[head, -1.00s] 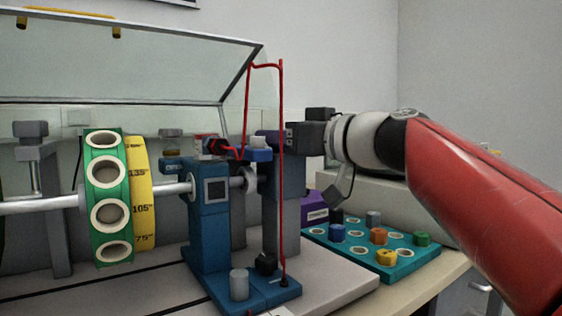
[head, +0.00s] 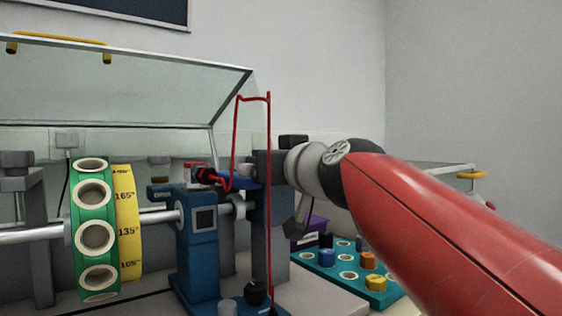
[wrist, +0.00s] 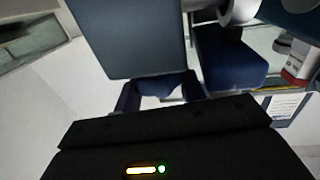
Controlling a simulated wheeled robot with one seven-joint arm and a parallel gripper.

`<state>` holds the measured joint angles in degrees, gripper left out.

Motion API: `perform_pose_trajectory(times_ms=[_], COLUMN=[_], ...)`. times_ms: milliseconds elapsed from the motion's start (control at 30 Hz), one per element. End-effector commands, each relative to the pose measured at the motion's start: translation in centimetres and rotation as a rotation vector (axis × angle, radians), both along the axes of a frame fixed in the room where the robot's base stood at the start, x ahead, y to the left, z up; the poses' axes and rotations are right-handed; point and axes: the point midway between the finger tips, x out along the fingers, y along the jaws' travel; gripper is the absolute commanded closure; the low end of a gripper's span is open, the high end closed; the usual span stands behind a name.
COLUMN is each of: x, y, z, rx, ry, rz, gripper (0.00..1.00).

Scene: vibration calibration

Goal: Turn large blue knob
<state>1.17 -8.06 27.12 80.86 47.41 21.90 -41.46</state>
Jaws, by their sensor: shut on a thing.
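My gripper (wrist: 159,92) is at the lower middle of the wrist view, with its two dark fingers closed on a dark blue piece, which I take to be the large blue knob (wrist: 160,85). Only a small part of it shows between the fingers, below a big blue-grey block (wrist: 125,35). In the head view my gripper's dark body is at the top of the grey post, left of my red arm. The fingertips and the held part are hard to make out there. A blue piece (head: 238,178) shows just left of the gripper.
A shaft with a green disc (head: 96,210) and a yellow degree scale (head: 127,205) runs left of a blue stand (head: 200,245). A red bent rod (head: 268,200) rises close to my gripper. A raised clear cover (head: 120,95) hangs above. A teal board with coloured knobs (head: 340,288) lies right.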

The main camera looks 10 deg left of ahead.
Motion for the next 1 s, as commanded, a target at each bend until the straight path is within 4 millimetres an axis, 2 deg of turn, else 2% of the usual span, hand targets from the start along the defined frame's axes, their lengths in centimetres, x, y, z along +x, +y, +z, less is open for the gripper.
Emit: perform_pose_trajectory(times_ms=[167, 200, 267, 633, 1000], x=[0.0, 0.0, 0.0, -0.6, -5.1], y=[0.0, 0.0, 0.0, -0.5, -4.4], z=[0.0, 0.0, 0.0, -0.2, -0.2], rx=[0.001, 0.001, 0.000, -0.001, 0.000], ry=[-0.001, -0.001, 0.000, -0.002, -0.001], rz=[0.001, 0.001, 0.001, 0.000, 0.001], gripper=[0.82, 0.57, 0.50, 0.50, 0.50])
